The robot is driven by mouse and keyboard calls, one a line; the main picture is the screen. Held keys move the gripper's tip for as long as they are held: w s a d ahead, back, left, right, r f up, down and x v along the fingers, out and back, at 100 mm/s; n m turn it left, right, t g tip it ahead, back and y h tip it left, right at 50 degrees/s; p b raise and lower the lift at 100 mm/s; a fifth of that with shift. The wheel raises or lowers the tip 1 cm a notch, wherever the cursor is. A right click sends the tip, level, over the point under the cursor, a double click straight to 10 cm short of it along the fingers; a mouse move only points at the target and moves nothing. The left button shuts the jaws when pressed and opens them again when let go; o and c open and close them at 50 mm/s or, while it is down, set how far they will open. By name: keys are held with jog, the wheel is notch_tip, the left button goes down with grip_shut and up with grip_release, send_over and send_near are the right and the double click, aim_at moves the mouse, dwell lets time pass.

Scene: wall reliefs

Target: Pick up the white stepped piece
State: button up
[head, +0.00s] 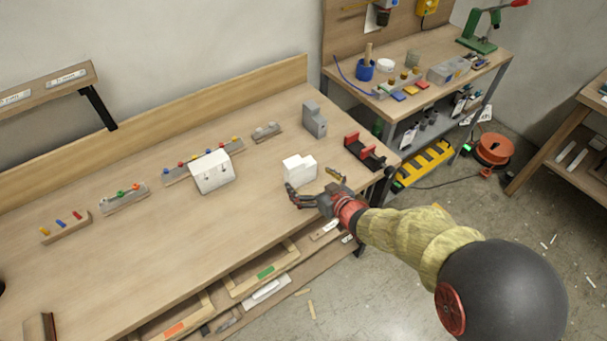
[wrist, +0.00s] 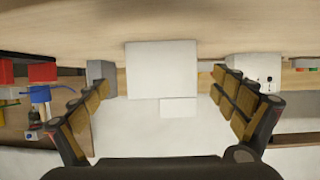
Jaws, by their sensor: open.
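The white stepped piece (head: 299,168) stands on the workbench near its right end. In the wrist view the white stepped piece (wrist: 161,68) is centred, with a lower step showing at one side. My gripper (head: 313,182) is open and empty at the front side of the piece. In the wrist view the fingers of my gripper (wrist: 160,98) are spread to the left and right of the piece, with gaps on both sides. I cannot tell how far the fingertips reach along it.
A white box with small dark marks (head: 211,172) stands to the left on the workbench (head: 130,255). A grey stepped block (head: 314,120) is behind the piece, and a red and black holder (head: 364,152) is to the right. Peg racks line the back. The front left bench is mostly clear.

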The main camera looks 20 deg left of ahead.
aim_at(303, 174)
jog(key=x, duration=0.1)
jog(key=b+x, duration=0.1)
jog(key=x, duration=0.1)
jog(key=b+x, duration=0.1)
jog(key=x, duration=0.1)
jog(key=shift+w+a+r, duration=0.1)
jog(key=shift+a+r, duration=0.2)
jog(key=shift+r, duration=0.05)
jog(key=c, duration=0.3)
jog(key=shift+r, duration=0.1)
jog(key=c, duration=1.1)
